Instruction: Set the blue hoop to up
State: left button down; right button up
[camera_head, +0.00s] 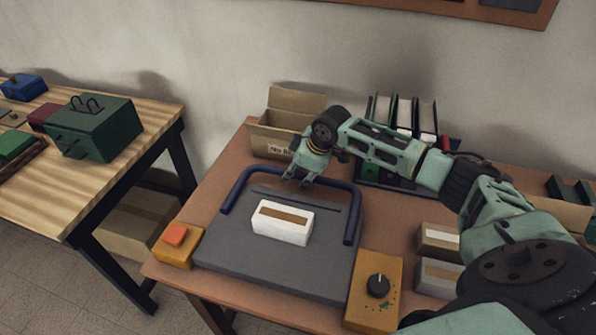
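The blue hoop (353,215) is a dark blue bar bent into a U, mounted on a dark grey slab (270,272) on the brown table. Its ends are at the slab's left and right sides, and its crossbar runs along the far side. I cannot tell its exact tilt. My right gripper (296,181) points down at the middle of the crossbar and hides part of it. Its two fingertips show apart; whether they touch the bar is unclear. My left gripper is out of view.
A white box with a tan strip (283,222) lies on the slab inside the hoop. A yellow block with an orange button (175,236) and a yellow dial box (376,287) flank the slab. An open carton (272,140) and upright binders (404,112) stand behind.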

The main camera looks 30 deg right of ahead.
grip_shut()
dwell(0.3)
dwell(0.3)
